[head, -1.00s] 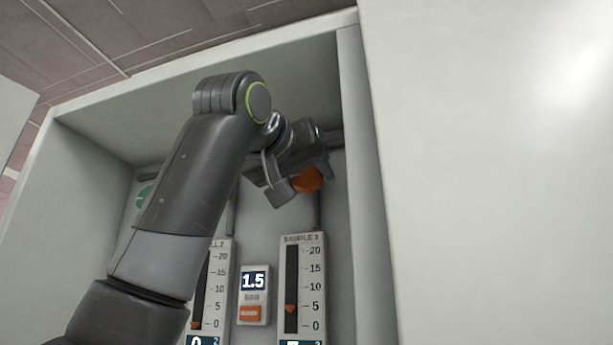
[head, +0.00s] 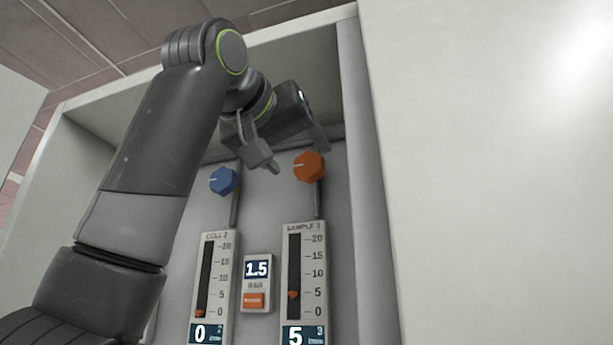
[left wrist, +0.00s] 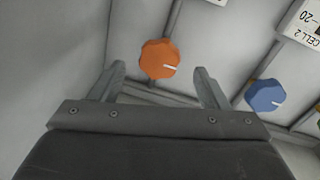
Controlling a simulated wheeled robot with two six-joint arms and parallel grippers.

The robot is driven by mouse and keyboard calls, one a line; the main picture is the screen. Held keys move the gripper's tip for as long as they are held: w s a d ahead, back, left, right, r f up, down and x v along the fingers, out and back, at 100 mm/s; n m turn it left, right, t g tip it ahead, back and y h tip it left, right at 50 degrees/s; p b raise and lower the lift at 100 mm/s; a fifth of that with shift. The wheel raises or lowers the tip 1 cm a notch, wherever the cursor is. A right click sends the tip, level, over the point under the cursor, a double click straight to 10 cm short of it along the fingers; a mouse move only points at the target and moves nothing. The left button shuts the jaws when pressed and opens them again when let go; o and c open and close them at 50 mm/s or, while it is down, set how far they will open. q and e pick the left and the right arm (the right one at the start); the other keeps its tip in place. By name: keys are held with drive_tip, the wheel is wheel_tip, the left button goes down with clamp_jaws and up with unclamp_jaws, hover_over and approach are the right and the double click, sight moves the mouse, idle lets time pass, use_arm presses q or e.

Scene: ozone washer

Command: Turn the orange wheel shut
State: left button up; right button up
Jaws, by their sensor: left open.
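My left gripper (head: 298,157) is open and empty, just above and in front of the wheel. In the left wrist view, the orange wheel (left wrist: 157,56) shows between and beyond the two spread fingertips (left wrist: 159,68), with visible room on both sides. My right gripper is not in view.
A blue wheel (head: 223,180) sits left of the orange one, above the CELL 2 gauge (head: 212,285), which reads 0. A small box (head: 257,283) reading 1.5 sits between the gauges. The cabinet's right side wall (head: 366,170) stands close to the orange wheel.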

use_arm(q)
drive_tip(key=b+v, duration=0.3)
drive_tip(key=v, duration=0.9)
drive_tip(key=shift+b, duration=0.3)
drive_tip(key=shift+d, duration=0.1)
